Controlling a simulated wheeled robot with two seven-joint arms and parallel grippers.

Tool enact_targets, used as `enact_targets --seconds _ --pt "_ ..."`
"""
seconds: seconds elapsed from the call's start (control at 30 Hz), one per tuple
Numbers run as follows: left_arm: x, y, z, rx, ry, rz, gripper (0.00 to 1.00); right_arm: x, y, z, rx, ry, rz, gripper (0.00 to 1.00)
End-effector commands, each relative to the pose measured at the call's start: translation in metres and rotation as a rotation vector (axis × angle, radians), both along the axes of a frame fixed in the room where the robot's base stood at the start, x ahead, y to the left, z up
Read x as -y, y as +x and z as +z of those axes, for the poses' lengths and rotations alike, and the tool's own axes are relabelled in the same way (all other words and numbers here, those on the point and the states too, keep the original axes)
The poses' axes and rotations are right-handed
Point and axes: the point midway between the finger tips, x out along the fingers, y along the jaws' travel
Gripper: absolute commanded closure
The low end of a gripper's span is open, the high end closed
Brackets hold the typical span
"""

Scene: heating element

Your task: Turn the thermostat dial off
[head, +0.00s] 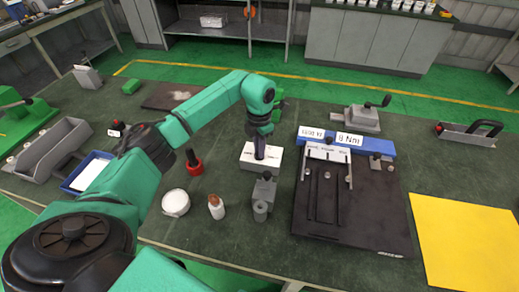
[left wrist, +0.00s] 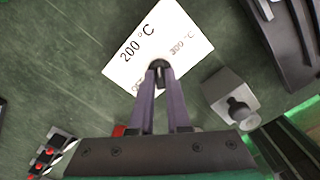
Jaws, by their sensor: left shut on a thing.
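The thermostat plate (head: 247,158) is a white box with a dark dial, on the green bench near the middle of the head view. In the left wrist view the plate (left wrist: 180,28) shows the marks "200 °C" and "300 °C" and a partly covered mark at its lower corner. The small black dial (left wrist: 158,66) lies between the fingertips. My left gripper (head: 260,158) comes down from above, and in the left wrist view its two purple-grey fingers (left wrist: 160,76) are shut on the dial. The dial's pointer is hidden. My right gripper is not in view.
A grey block with a cylinder (head: 264,195) stands just in front of the plate. A red-based item (head: 193,163), a white round container (head: 175,203) and a small bottle (head: 216,208) stand to the left. A black fixture board (head: 374,212) lies to the right, with a yellow sheet (head: 465,245) beyond.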

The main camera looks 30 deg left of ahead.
Motion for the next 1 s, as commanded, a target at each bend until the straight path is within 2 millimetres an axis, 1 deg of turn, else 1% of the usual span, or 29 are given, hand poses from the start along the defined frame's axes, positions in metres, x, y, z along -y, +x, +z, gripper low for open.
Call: enact_targets --seconds 0.43,1.0 --pt "-0.0009 0.0014 0.0020 0.006 0.000 0.425 1.00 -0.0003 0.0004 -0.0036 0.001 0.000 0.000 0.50" --pt "-0.0006 0.0020 0.0031 0.007 -0.003 0.965 1.00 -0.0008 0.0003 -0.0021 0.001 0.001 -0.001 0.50"
